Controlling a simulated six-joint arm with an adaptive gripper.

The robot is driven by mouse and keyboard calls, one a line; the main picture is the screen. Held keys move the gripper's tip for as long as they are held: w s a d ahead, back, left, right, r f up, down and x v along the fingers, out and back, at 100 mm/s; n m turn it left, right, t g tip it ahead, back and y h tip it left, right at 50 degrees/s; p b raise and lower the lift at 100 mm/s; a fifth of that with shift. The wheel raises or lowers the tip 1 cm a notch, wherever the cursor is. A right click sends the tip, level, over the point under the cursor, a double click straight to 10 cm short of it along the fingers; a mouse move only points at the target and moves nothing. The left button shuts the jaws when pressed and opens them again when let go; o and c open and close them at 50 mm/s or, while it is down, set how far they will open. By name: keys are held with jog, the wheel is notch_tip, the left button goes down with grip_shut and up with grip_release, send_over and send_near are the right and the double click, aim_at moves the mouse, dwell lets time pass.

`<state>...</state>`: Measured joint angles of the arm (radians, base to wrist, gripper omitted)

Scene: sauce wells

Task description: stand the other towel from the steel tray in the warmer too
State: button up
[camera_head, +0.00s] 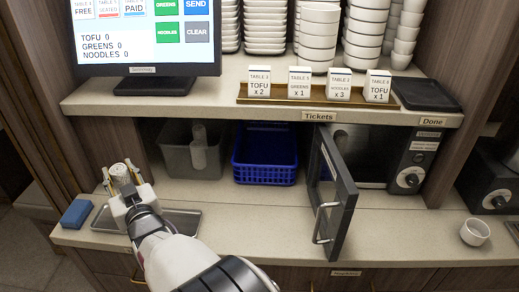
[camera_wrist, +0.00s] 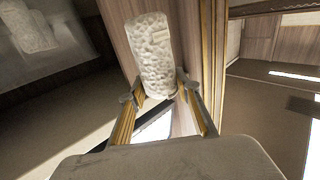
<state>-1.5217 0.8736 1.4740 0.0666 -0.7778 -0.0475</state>
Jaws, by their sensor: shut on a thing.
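My gripper (camera_head: 122,185) is at the left end of the counter, raised above the steel tray. It is shut on a rolled white towel (camera_head: 118,171). In the wrist view the towel (camera_wrist: 152,50) stands out lengthwise beyond the two fingertips (camera_wrist: 160,97), gripped near its lower end. The steel tray (camera_head: 187,222) lies below, partly hidden by my arm; its visible part is bare. A grey open bin (camera_head: 178,162) stands under the shelf, with a pale rolled towel (camera_head: 199,150) upright in it. No label marks which container is the warmer.
A blue basket (camera_head: 265,157) stands right of the bin. A dark oven-like appliance (camera_head: 408,165) has its door (camera_head: 340,200) swung out over the counter. A blue sponge (camera_head: 76,214) lies left of the tray. The shelf (camera_head: 250,112) overhangs the bin and basket.

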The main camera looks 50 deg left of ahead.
jog(key=w+d+r+m+t, duration=0.1)
jog(key=w+d+r, duration=0.45)
jog(key=w, duration=0.25)
jog(key=w+d+r+t, duration=0.1)
jog(key=w+d+r, duration=0.3)
jog(key=w+r, duration=0.35)
jog(key=w+d+r+m+t, duration=0.1)
jog(key=w+d+r, duration=0.35)
jog(key=d, duration=0.25)
jog(key=w+d+r+t, duration=0.1)
jog(key=w+d+r, duration=0.35)
jog(key=d, duration=0.25)
jog(key=w+d+r+m+t+h, duration=0.2)
jog(key=w+d+m+t+h, duration=0.3)
jog(key=w+d, duration=0.65)
jog(key=w+d+r+m+t+h, duration=0.2)
jog(key=w+d+m+t+h, duration=0.45)
jog(key=w, duration=0.85)
jog(key=d+f+n+g+y, duration=0.1)
jog(key=f+n+y, duration=0.1)
jog(key=f, duration=1.1)
jog(key=w+d+f+n+g+y, duration=0.1)
jog(key=d+f+n+g+y, duration=0.1)
jog(key=f, duration=1)
jog(key=shift+d+f+y, duration=0.3)
jog(key=shift+f+y, duration=0.05)
jog(key=shift+y, duration=0.1)
jog(key=shift+n, duration=0.25)
